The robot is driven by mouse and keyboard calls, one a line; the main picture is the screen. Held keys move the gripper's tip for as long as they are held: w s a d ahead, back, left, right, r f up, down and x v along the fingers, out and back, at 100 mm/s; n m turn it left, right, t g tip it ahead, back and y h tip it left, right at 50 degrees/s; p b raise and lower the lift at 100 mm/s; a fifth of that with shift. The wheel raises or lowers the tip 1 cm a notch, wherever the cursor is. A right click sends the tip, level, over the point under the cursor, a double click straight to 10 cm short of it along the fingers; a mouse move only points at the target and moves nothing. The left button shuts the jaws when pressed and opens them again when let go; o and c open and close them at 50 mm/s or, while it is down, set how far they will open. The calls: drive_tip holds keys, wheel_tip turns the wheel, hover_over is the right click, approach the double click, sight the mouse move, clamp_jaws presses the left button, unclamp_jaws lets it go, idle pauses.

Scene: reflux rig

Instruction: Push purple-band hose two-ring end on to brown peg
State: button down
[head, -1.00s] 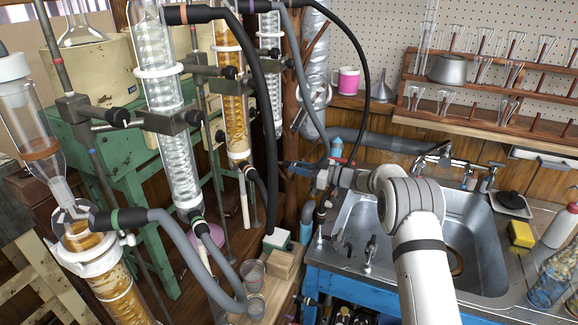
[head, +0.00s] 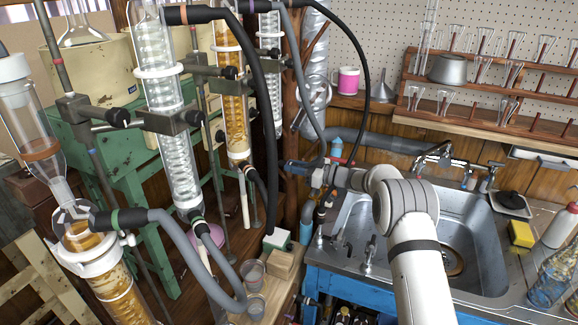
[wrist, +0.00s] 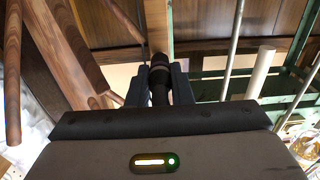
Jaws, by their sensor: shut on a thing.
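My gripper (head: 296,167) is in the middle of the head view, beside the wooden post and left of the sink. In the wrist view my gripper (wrist: 160,78) is shut on a black hose end (wrist: 159,88), which points away from the camera.
Glass condensers (head: 178,130) on stands and a thick black hose (head: 262,90) are to the left. A thin black hose (head: 366,70) loops above my arm. The sink (head: 470,250) is at the right. A small bench (head: 284,292) with beakers stands below my gripper.

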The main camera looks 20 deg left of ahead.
drive_tip(key=shift+a, duration=0.25)
idle(0.3)
drive_tip(key=c, duration=1.2)
unclamp_jaws()
